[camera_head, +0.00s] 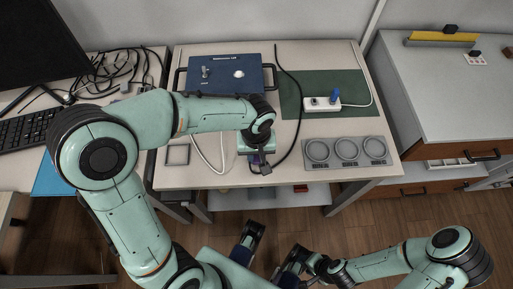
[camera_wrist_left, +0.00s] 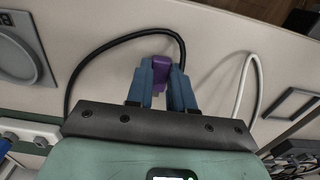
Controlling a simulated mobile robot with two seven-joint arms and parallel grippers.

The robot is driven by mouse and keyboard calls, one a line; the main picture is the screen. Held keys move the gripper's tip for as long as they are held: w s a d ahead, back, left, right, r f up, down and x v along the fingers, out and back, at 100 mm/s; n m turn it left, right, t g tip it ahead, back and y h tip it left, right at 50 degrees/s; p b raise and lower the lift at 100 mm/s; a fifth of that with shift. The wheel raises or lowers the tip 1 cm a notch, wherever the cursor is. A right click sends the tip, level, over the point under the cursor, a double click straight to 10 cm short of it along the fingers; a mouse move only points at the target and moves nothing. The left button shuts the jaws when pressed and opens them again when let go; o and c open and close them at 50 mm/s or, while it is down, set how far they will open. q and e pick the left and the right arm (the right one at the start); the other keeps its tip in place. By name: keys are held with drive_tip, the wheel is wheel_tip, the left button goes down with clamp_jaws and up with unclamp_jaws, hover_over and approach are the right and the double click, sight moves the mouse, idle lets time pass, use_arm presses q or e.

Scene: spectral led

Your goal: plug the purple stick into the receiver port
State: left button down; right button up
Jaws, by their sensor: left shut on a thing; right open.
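My left gripper (camera_head: 257,163) is over the front part of the light table and is shut on the purple stick. In the left wrist view the purple stick (camera_wrist_left: 161,66) sits between its two blue fingers; its lower part is partly hidden by them. In the head view the stick is small and mostly hidden by the hand. A white port strip (camera_head: 322,104) with a blue stick (camera_head: 336,96) standing in it lies on the green mat, apart from my gripper. Which opening is the receiver port I cannot tell. My right gripper (camera_head: 270,248) is open and empty, low before the table.
A blue box (camera_head: 224,72) with a switch and white knob stands at the table's back. A grey plate with three round recesses (camera_head: 345,151) lies at the front right. A black cable (camera_head: 301,121) and a white cable (camera_head: 207,158) cross the tabletop near my left gripper.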

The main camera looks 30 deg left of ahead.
use_arm(q)
drive_tip(key=shift+f, duration=0.1)
drive_tip(key=c, duration=1)
unclamp_jaws()
use_arm(e)
drive_tip(key=shift+f, duration=0.15)
use_arm(q)
wheel_tip(320, 180, up, 13)
drive_tip(key=a+p, duration=0.1)
drive_tip(key=p, duration=0.2)
use_arm(e)
drive_tip(key=r, duration=0.1)
drive_tip(key=s+r, duration=0.1)
drive_tip(key=shift+r, duration=0.35)
drive_tip(key=shift+s, duration=0.1)
